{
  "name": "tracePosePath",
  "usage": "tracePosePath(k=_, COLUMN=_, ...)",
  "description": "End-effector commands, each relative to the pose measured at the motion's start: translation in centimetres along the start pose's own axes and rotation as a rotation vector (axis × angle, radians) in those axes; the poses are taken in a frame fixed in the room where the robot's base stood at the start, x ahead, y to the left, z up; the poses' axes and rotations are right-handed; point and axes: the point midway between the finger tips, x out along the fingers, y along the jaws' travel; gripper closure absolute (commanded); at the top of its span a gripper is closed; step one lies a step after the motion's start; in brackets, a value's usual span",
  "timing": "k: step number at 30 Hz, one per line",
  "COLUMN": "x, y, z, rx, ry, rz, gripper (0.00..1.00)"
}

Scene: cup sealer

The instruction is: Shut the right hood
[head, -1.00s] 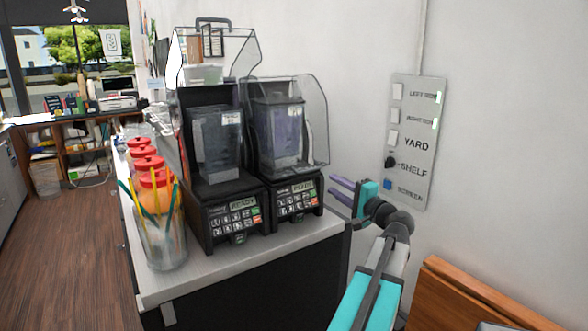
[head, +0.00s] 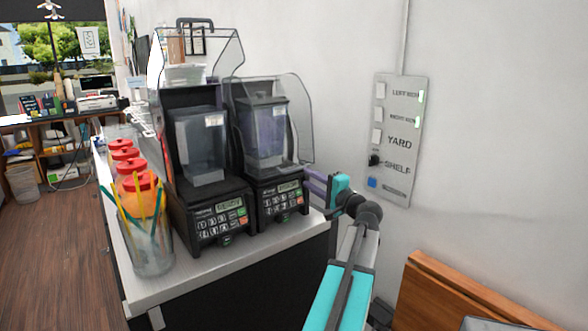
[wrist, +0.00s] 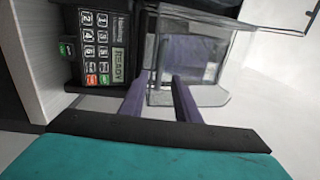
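The right hood (head: 301,120) is a clear cover around the dark jar (head: 265,135) of the right blender (head: 281,196). It sits lower than the raised left hood; I cannot tell whether it is fully down. In the wrist view the hood's clear edge (wrist: 215,97) lies close by my fingers. My gripper (head: 312,183) is at the right blender's front right corner, below the hood's lower edge. Its two purple fingers (wrist: 160,80) stand apart with nothing clearly held. Whether they touch the hood is unclear.
The left blender (head: 214,213) stands close beside, its clear hood (head: 215,50) raised. A glass of straws (head: 148,245) and red-lidded jars (head: 127,168) stand on the counter's left. The wall with a switch panel (head: 398,140) is on the right; a wooden board (head: 465,295) is at lower right.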

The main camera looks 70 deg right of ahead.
Motion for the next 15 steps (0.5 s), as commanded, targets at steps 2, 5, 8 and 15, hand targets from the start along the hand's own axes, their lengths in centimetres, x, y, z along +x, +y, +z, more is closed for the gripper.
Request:
tracePosePath(k=2, x=1.4, y=-0.2, z=0.0, rx=0.000, ry=-0.002, rz=0.000, gripper=0.71)
tracePosePath(k=5, x=2.8, y=-0.3, z=-0.1, rx=0.000, ry=-0.002, rz=0.000, gripper=0.71)
tracePosePath(k=8, x=4.3, y=-0.3, z=0.0, rx=0.000, ry=-0.003, rz=0.000, gripper=0.71)
tracePosePath(k=15, x=7.4, y=-0.2, z=0.0, rx=-0.001, ry=-0.002, rz=0.001, gripper=0.71)
